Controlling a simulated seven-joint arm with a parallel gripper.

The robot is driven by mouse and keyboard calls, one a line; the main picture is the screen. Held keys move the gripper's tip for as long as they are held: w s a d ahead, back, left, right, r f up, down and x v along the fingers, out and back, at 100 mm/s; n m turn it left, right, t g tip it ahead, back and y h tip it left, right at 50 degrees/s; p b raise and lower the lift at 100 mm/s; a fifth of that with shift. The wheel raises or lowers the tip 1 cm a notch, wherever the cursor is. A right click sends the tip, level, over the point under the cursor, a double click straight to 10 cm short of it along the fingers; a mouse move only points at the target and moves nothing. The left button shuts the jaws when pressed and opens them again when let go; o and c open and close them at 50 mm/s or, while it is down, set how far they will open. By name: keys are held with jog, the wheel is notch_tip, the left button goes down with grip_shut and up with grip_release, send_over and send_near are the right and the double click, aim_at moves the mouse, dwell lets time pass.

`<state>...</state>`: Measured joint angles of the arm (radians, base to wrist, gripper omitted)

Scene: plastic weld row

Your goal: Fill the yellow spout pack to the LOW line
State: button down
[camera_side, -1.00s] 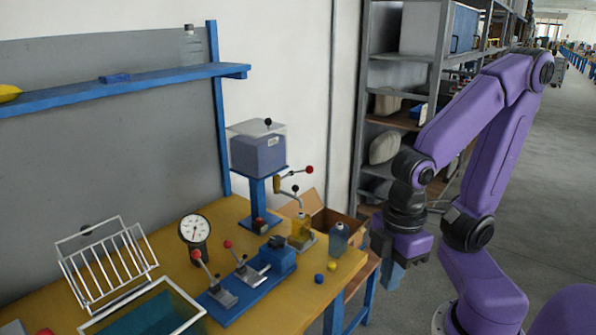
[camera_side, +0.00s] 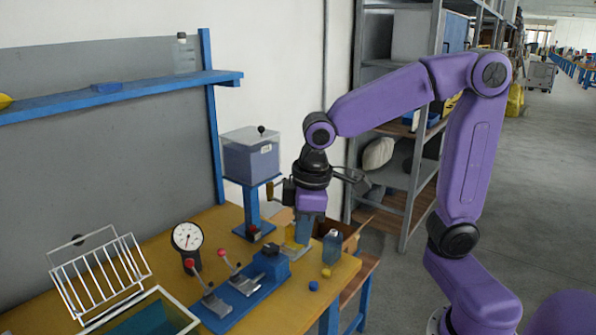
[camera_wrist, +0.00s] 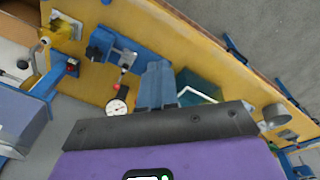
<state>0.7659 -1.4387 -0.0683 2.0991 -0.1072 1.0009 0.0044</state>
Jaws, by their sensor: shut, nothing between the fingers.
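The yellow spout pack (camera_side: 291,245) stands on the bench below the tank's tap in the side view, partly hidden by my gripper. It also shows at the top left of the wrist view (camera_wrist: 66,28). My gripper (camera_side: 303,242) points down, with its blue fingers shut and empty, close in front of the tap and pack. I cannot tell whether it touches either. In the wrist view its fingers (camera_wrist: 157,82) are together, with the pack off to their left. The clear tank (camera_side: 250,158) holds bluish liquid on a blue stand. The LOW line and fill level are too small to read.
A blue clamp fixture (camera_side: 245,287), dial gauge (camera_side: 187,238) and white rack (camera_side: 100,273) occupy the bench.

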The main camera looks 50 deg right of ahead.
jog(key=w+d+r+m+h, duration=0.1)
jog(key=w+d+r+m, duration=0.2)
jog(key=w+d, duration=0.8)
jog(key=w+d+r+m+t+h, duration=0.1)
jog(key=w+d+m, duration=0.4)
jog(key=w+d, duration=0.7)
notch_tip(320, 180, up, 2)
jog(key=shift+d+r+m+h, duration=0.15)
jog(key=shift+d+m+h, duration=0.15)
jog(key=shift+d+h, duration=0.4)
jog(key=s+d+x, duration=0.1)
jog(key=d+x, duration=0.1)
jog(key=x, duration=1)
jog(key=shift+d, duration=0.3)
jog(key=shift+s, duration=0.2)
